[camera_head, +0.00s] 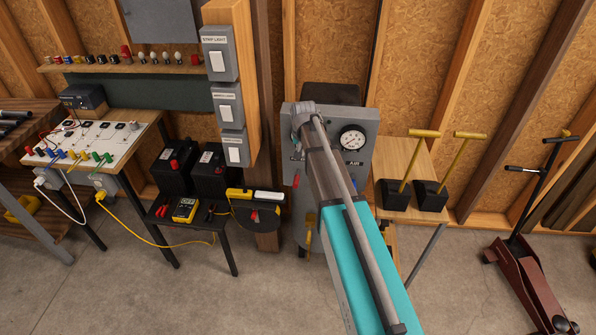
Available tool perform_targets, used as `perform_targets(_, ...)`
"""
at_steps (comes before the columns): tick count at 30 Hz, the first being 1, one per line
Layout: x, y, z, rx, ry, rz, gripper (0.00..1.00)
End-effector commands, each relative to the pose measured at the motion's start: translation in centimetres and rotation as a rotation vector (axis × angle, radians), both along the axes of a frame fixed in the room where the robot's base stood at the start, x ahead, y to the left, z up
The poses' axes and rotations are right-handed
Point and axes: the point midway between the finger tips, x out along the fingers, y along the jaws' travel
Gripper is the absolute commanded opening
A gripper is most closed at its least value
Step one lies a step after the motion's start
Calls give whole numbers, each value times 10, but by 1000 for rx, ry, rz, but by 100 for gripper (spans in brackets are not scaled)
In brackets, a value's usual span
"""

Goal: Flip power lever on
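Two yellow T-handled levers stand on black bases on a small wooden table right of centre. The left lever (411,159) and the right lever (456,161) both lean up to the right. No label shows on either, so I cannot tell which is the power lever. My teal and grey arm reaches up from the bottom, left of these levers, and ends in front of the grey panel (360,166). My gripper cannot be made out; the arm hides whatever lies behind its far end, including part of the panel.
The panel carries a round gauge (352,138) and the word AIR. Left are wall switches (227,108), one labelled STRIP LIGHT, black batteries (211,172) on a low table, and a cluttered workbench (85,145). A red floor jack (531,285) stands right. Open concrete floor lies in front.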

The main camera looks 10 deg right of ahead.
Motion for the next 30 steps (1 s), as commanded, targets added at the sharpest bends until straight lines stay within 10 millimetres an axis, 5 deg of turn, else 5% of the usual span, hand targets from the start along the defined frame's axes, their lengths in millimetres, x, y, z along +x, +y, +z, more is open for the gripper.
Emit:
perform_targets(17, 2, -1, -4, 0, -1, -3, 0)
perform_targets(30, 8, -2, -33, 0, -1, -3, 0)
